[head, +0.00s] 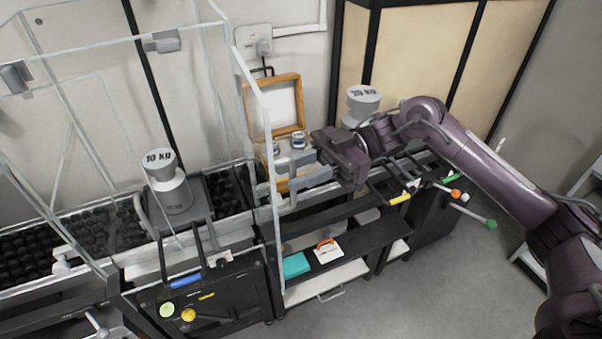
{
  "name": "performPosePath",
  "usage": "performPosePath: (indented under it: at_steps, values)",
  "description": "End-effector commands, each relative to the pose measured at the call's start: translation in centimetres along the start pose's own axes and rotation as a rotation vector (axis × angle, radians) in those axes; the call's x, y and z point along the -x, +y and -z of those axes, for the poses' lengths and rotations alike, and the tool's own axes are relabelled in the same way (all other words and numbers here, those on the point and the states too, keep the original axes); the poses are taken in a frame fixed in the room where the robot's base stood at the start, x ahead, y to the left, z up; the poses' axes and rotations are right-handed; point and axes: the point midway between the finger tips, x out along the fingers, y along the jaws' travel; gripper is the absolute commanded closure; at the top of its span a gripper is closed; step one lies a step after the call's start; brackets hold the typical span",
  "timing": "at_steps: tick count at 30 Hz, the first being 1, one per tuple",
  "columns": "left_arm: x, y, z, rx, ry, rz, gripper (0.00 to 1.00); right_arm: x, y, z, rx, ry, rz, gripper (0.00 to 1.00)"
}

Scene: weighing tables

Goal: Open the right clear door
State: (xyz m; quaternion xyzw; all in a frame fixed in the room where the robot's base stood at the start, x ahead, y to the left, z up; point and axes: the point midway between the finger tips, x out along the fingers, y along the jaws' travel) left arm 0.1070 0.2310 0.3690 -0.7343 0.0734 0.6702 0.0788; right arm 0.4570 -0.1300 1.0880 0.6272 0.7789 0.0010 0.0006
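A clear enclosure stands over the left weighing table. Its right clear door (262,105) shows as a see-through pane with a pale edge running down the picture; I cannot tell if it is fully shut. My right gripper (285,178) comes in from the right with its two grey fingers apart, pointing left. The fingertips are close to the pale edge of the door; I cannot tell if they touch it. I see nothing held between the fingers. My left gripper is not in view.
A 10 KG weight (172,185) stands inside the enclosure; another weight (362,103) stands behind my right arm. An open wooden box (286,92) with small jars is behind the gripper. Shelves below hold a teal item (296,265). Grey floor (420,290) is clear at lower right.

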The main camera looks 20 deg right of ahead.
Motion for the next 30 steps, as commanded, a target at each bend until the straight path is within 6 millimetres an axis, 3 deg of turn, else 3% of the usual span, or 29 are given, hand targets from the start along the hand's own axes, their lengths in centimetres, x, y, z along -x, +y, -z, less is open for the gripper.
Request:
performPosePath:
  at_steps: [13, 22, 30]
  values:
    - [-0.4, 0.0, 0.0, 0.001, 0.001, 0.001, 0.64, 0.3, -0.2, -0.4, -0.007, -0.001, 0.007, 0.68]
    - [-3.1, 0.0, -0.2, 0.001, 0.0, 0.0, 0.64, 5.2, 0.0, -0.6, -0.003, -0.003, 0.002, 0.68]
    - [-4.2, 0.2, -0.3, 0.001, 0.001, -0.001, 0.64, 7.3, -0.1, -0.3, -0.005, -0.002, 0.006, 0.68]
